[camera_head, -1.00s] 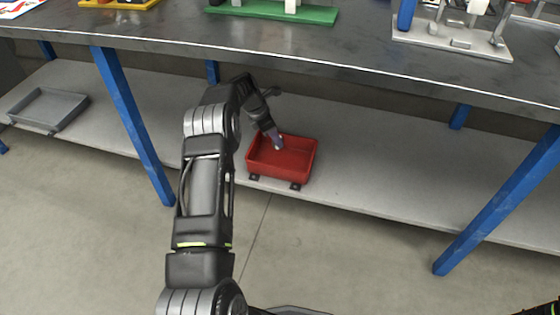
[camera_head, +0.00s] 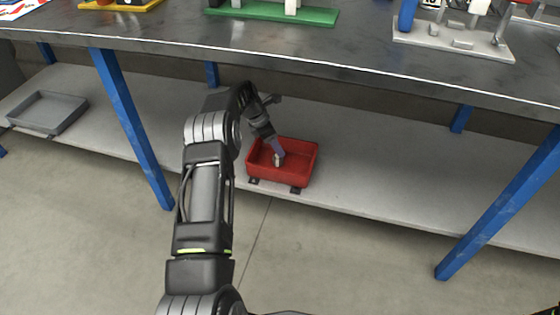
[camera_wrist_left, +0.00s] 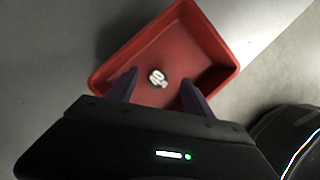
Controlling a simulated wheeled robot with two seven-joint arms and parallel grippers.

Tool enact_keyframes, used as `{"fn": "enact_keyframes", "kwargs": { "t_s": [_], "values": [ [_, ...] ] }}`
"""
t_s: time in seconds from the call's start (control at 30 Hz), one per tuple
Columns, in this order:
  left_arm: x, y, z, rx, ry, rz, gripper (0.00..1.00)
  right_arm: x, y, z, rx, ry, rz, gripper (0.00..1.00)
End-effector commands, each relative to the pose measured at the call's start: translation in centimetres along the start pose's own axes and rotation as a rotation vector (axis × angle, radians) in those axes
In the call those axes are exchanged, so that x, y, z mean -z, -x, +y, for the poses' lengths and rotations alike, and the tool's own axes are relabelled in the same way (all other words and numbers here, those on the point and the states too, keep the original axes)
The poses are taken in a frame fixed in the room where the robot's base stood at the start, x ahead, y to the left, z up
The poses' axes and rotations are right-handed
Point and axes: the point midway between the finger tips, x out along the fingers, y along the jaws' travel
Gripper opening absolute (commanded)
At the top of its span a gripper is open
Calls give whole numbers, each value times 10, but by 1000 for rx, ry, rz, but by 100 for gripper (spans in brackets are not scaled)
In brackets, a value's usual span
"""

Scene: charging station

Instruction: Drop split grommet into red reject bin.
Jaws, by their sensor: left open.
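The red reject bin (camera_head: 300,178) sits on the lower shelf below the bench, and it also shows in the left wrist view (camera_wrist_left: 112,73). My left gripper (camera_head: 277,158) reaches down into the bin from above. In the left wrist view its two fingers (camera_wrist_left: 159,78) are apart, with a gap on both sides of a small dark and whitish piece, seemingly the split grommet (camera_wrist_left: 157,78). The grommet appears over the bin's floor; I cannot tell whether it rests there or is just above it. My right gripper is not in view.
A grey tray (camera_head: 48,112) stands at the left on the lower shelf (camera_head: 400,170). Blue table legs (camera_head: 135,130) flank the bin. The bench top (camera_head: 350,48) overhangs it and carries a green fixture (camera_head: 310,15) and a grey fixture (camera_head: 455,40).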

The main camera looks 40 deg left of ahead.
Motion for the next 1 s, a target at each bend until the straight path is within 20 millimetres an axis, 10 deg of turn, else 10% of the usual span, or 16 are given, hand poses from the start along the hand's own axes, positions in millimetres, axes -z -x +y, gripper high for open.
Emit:
{"fn": "enact_keyframes", "kwargs": {
  "t_s": [0.67, 1.0],
  "values": [
    [-1, 73, 0, -1, 0, -1, 60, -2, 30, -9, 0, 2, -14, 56],
    [0, 78, 0, 1, 0, 0, 60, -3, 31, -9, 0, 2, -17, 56]
  ]
}}
